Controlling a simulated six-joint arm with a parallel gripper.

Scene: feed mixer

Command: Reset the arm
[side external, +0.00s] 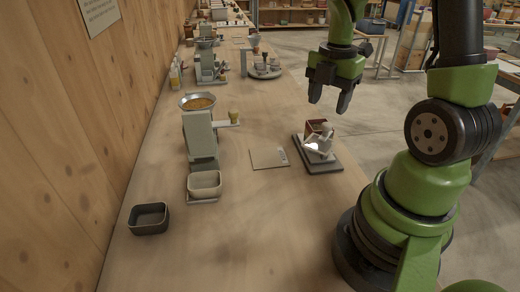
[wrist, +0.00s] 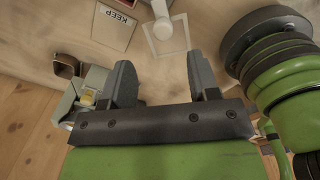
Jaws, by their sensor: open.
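My gripper (side external: 328,107) hangs in the air with its jaws apart and nothing between them. It is above and slightly behind the dark scale-like stand (side external: 328,168) at the right of the bench. In the wrist view, the two dark fingers of my gripper (wrist: 165,85) are spread, with bare bench between their tips. A reddish-brown open box (side external: 315,129) and pale pieces sit on the stand. I cannot tell the pale pieces' exact shapes.
A mixer (side external: 200,133) with a metal bowl and yellow-knobbed lever stands mid-bench. A cream bin (side external: 205,184) is before it; a dark bin (side external: 149,219) stands nearer. A flat card (side external: 269,158) lies between mixer and stand. A wooden wall (side external: 70,120) borders the left. The front bench is clear.

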